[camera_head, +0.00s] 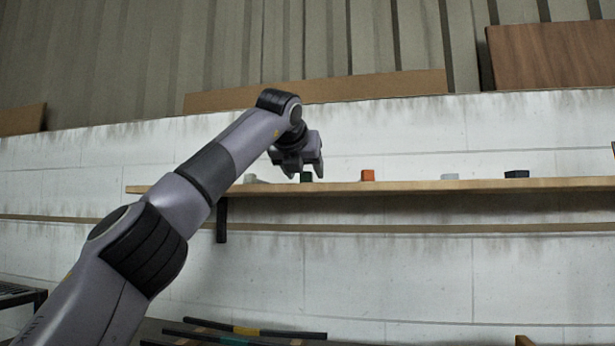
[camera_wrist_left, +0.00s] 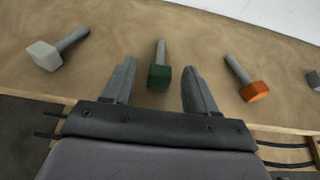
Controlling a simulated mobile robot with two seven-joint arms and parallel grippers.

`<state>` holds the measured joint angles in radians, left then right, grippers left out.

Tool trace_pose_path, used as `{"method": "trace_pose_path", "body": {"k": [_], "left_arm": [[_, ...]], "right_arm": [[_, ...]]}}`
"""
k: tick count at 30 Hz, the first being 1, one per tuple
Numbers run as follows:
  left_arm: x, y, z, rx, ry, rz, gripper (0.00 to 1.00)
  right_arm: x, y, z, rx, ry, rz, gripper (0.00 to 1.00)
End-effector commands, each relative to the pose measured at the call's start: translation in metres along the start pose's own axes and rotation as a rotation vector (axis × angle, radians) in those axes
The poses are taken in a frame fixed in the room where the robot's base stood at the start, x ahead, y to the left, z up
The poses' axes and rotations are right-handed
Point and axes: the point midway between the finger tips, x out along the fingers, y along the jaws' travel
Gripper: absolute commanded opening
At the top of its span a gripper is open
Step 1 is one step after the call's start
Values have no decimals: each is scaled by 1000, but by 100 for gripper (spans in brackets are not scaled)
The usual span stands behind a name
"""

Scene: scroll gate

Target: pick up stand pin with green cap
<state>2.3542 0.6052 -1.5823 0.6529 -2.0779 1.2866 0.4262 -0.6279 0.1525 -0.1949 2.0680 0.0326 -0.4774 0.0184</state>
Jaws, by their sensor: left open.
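The stand pin with the green cap (camera_wrist_left: 159,76) lies on the wooden shelf in the left wrist view, its grey shaft pointing away from me. Its green cap also shows in the head view (camera_head: 306,177), low beside my gripper. My left gripper (camera_wrist_left: 158,75) is open, with one finger on each side of the pin and a gap to both. In the head view my left gripper (camera_head: 299,172) hangs just over the shelf's left part. Whether the fingers reach down to the shelf surface is unclear. My right gripper is not in view.
The shelf (camera_head: 450,187) runs along a white wall. A pin with an orange cap (camera_wrist_left: 254,91) lies to the right, and a pin with a light grey cap (camera_wrist_left: 45,55) to the left. A dark-capped piece (camera_head: 516,174) sits farther right. Bare shelf separates them.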

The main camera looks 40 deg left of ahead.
Motion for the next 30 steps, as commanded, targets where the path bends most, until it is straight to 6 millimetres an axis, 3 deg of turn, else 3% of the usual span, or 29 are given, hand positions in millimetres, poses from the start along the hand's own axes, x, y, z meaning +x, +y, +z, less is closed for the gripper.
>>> {"method": "trace_pose_path", "body": {"k": [10,15,16,30], "left_arm": [[10,0,0,0,-2,0,57],[10,0,0,0,-2,0,2],[10,0,0,0,-2,0,0],[6,-1,9,0,-4,-1,0]], "right_arm": [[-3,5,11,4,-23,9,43],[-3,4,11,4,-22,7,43],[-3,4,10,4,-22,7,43],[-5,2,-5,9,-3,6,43]]}}
